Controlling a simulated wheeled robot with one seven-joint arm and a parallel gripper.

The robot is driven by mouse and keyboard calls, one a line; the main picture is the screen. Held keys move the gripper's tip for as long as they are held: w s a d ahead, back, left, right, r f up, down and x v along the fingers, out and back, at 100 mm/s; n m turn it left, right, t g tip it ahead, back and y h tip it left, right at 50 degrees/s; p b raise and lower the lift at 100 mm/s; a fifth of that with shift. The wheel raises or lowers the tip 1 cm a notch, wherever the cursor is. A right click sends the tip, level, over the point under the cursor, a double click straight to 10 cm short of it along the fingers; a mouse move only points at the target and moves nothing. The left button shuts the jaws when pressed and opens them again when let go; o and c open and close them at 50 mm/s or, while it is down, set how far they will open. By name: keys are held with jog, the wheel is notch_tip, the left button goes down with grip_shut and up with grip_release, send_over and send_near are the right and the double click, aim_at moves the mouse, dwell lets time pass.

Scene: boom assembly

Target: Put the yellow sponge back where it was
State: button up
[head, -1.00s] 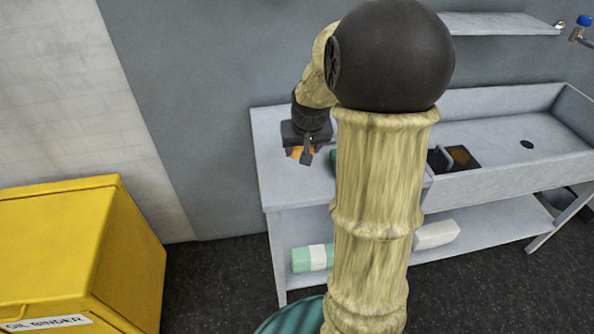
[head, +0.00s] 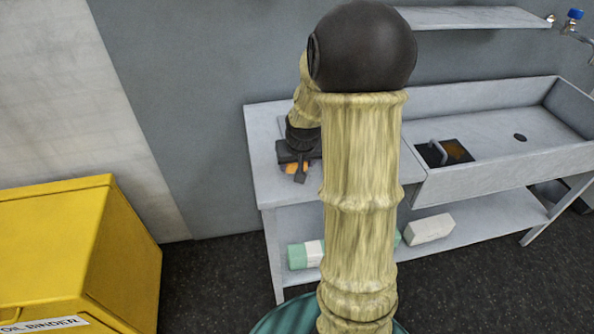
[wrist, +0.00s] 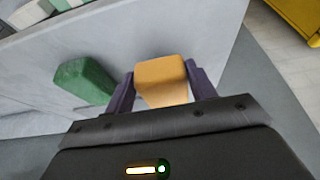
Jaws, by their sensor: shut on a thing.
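The yellow sponge (wrist: 161,76) looks orange-yellow and sits between the two fingers of my gripper (wrist: 161,88) in the wrist view. The fingers are shut on its sides. In the head view a small orange part of the sponge (head: 293,168) shows under my gripper (head: 296,172), over the left end of the sink counter (head: 266,135). My arm hides much of that spot. I cannot tell whether the sponge touches the counter.
A green block (wrist: 84,80) lies on the counter just left of the sponge in the wrist view. The sink basin (head: 485,130) holds a dark object with a handle (head: 442,152). A yellow bin (head: 60,250) stands at left. The lower shelf holds a white block (head: 430,229).

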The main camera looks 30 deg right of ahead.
jog(key=shift+f, duration=1.65)
jog(key=shift+f, duration=0.1)
jog(key=o, duration=0.9)
jog(key=shift+r, duration=0.3)
jog(key=v, duration=1.1)
jog(key=shift+s+r+p, duration=0.15)
jog(key=shift+r+p, duration=0.2)
jog(key=shift+p, duration=0.05)
